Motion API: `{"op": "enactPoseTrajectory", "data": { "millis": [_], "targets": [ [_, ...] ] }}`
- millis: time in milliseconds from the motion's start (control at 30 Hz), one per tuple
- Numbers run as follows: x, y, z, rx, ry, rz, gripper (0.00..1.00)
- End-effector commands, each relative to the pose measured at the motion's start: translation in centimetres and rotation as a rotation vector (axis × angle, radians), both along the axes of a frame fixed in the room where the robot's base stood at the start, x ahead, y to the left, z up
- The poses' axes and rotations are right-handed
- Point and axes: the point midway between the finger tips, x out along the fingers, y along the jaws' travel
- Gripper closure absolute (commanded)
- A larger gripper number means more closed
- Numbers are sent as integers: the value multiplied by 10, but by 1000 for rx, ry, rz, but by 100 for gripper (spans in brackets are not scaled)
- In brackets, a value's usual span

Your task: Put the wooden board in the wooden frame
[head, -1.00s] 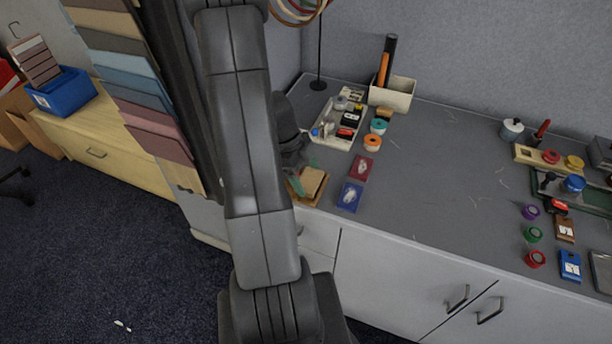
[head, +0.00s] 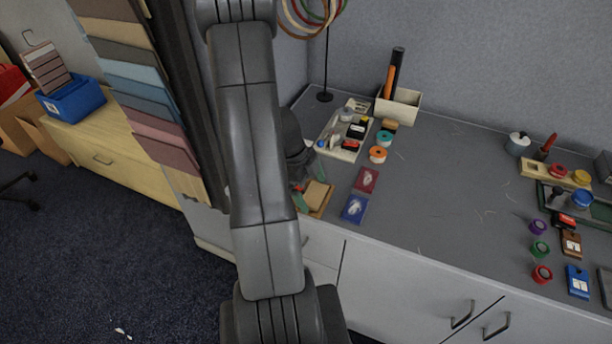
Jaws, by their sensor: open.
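The wooden board (head: 317,193) is a small light tan piece at the near left edge of the grey table. The brown wooden frame (head: 325,212) shows as a rim under and beside it, partly hidden by my arm. The board appears to lie in or on the frame; I cannot tell if it sits flush. My gripper (head: 304,172) is open just above and behind the board, beside the table's left end. My arm hides much of the gripper. I see nothing held between its fingers.
A red card (head: 366,180) and a blue card (head: 355,209) lie right of the frame. Behind stand a tray of small items (head: 336,146), teal and orange rolls (head: 378,154) and a pale box (head: 398,106). Hanging fabric samples (head: 150,100) are close left of my arm. The table's middle is clear.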

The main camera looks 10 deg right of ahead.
Motion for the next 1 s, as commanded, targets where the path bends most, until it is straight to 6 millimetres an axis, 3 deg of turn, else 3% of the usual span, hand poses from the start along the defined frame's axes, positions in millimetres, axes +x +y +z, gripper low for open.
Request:
{"op": "enactPoseTrajectory", "data": {
  "millis": [167,600,1000],
  "targets": [
    [6,7,20,-1,-7,1,0],
    [24,34,98,-1,-3,1,0],
    [26,38,112,-1,1,0,0]
  ]
}}
